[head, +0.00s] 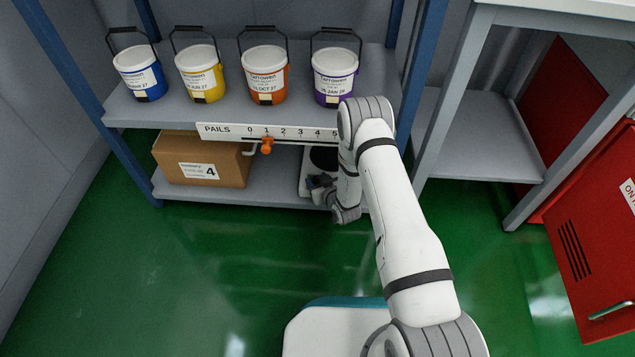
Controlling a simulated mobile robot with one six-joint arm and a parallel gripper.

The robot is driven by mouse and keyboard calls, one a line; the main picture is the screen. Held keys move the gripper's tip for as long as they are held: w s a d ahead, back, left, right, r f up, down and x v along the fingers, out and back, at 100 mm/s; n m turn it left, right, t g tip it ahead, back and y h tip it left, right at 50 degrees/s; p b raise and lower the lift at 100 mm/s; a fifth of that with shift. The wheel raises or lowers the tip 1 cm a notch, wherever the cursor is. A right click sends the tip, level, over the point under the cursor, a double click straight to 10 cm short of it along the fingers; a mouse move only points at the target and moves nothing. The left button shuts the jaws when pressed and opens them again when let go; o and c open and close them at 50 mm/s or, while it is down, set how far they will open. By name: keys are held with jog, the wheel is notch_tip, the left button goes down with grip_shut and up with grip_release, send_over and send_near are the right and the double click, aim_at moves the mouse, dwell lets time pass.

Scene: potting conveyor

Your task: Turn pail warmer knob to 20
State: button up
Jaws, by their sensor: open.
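A white unit with a dark round top (323,157) stands on the lower shelf, partly behind my arm. It may be the pail warmer. Its knob and any dial marks cannot be made out; my gripper and wrist cover much of its front. My gripper (314,187) is in front of the unit, low at the shelf's front edge, with dark fingers pointing left and toward the shelf. It appears empty. Whether it touches the unit cannot be told.
Blue (149,83), yellow (207,85), orange (271,84) and purple (337,90) pails stand on the upper shelf (130,113). A PAILS scale with an orange slider (267,146) runs below. A carton (208,155) sits left. The green floor is clear in front.

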jog(key=c, duration=1)
jog(key=shift+d, duration=0.15)
jog(key=n+g+y, duration=0.2)
jog(key=n+y, duration=0.1)
jog(key=shift+w+d, duration=0.2)
jog(key=shift+n+g+y, duration=0.9)
jog(key=shift+n+g, duration=0.5)
jog(key=o, duration=1)
